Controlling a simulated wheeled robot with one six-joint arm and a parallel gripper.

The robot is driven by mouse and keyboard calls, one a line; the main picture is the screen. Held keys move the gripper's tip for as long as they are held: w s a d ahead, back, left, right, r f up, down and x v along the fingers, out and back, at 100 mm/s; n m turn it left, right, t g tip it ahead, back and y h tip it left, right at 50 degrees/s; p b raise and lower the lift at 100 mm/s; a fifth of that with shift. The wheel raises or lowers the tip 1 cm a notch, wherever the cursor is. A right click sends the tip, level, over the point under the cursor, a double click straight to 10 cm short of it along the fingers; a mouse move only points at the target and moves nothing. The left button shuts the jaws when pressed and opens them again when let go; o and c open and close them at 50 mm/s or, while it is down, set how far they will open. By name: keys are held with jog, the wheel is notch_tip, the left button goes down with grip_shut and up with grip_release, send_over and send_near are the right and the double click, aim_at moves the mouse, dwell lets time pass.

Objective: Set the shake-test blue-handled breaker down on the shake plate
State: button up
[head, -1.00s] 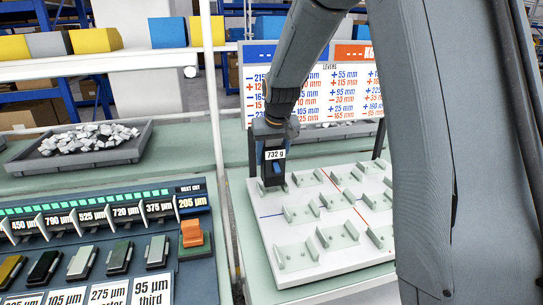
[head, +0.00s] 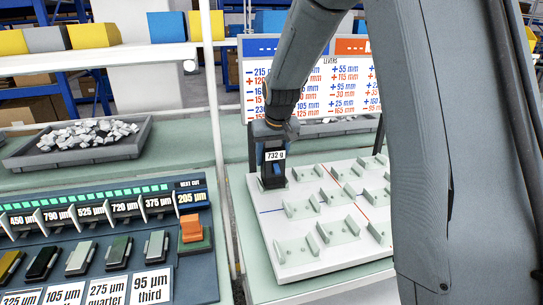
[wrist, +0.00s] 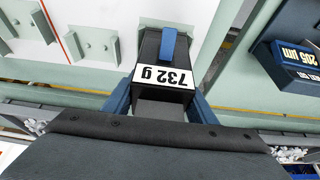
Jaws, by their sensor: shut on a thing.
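The blue-handled breaker (head: 273,172) is a dark block with a blue lever and a white label reading 732 g. My gripper (head: 272,140) is shut on it from above, at the back left corner of the white shake plate (head: 268,236). In the wrist view the breaker (wrist: 164,62) sits between the blue fingers of my gripper (wrist: 162,100), with its blue handle toward the top of the picture. Its lower end overlaps the plate (wrist: 110,15) in view. I cannot tell whether its underside touches the plate.
Several pale bracket holders (head: 302,206) stand on the plate to the right of the breaker. A levers board (head: 330,85) stands behind it. A console with small blocks and labels (head: 100,225) lies left, across a gap. A tray of white pieces (head: 85,140) is at the back left.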

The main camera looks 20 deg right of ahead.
aim_at(273, 148)
jog(key=shift+f+b, duration=0.3)
jog(key=shift+f, duration=0.4)
jog(key=o, duration=1.5)
jog(key=shift+o, duration=1.3)
jog(key=shift+b+v, duration=0.7)
jog(key=shift+v, duration=3.2)
